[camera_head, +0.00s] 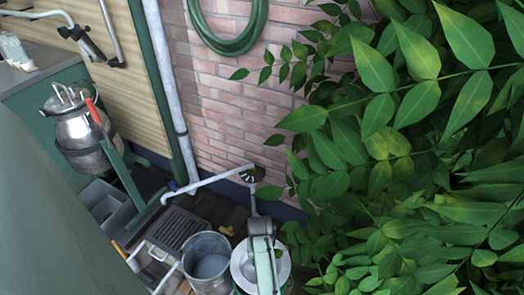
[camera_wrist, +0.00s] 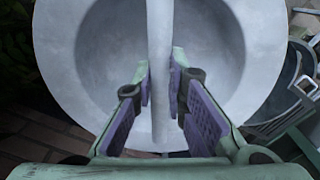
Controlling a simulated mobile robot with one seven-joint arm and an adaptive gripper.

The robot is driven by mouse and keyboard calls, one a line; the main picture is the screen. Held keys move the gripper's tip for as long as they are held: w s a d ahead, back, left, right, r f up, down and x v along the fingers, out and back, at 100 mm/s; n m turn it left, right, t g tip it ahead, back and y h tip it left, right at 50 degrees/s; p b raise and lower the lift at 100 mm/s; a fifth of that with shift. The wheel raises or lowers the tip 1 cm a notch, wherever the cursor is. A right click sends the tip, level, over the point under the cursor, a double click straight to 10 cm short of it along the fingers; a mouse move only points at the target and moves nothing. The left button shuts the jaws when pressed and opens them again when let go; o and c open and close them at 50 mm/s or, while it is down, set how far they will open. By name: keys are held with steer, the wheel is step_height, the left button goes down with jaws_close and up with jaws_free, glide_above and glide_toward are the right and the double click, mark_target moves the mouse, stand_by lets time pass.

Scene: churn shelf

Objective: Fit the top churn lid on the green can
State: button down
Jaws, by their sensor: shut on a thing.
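A pale grey round lid (camera_wrist: 225,40) with a raised bar handle across its middle fills much of the wrist view. My gripper (camera_wrist: 163,75) is shut on that bar, with one purple-padded finger on each side. In the head view the lid (camera_head: 240,262) shows at the bottom, partly covered by my gripper (camera_head: 266,278). A thin green edge (camera_head: 237,292) shows just under the lid and may be the green can. The rest of it is out of frame or hidden, so I cannot tell whether the lid touches it.
A grey metal bucket (camera_head: 208,265) stands close to the left of the lid. A metal churn (camera_head: 82,135) with a red handle stands at the far left near a green counter (camera_head: 45,85). Dense leaves (camera_head: 410,150) crowd the right side. A brick wall (camera_head: 235,105) stands behind.

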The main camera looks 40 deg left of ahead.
steer(key=shift+w+a, duration=0.2)
steer(key=shift+a, duration=0.05)
steer(key=shift+f, duration=0.15)
steer(key=shift+f+b, duration=0.6)
steer(key=shift+f, duration=0.3)
steer(key=shift+f+b, duration=1.1)
steer(key=shift+b, duration=0.1)
steer(key=shift+r+p, duration=0.15)
steer(key=shift+p, duration=0.55)
steer(key=shift+f, duration=0.75)
steer(key=shift+f+b, duration=0.35)
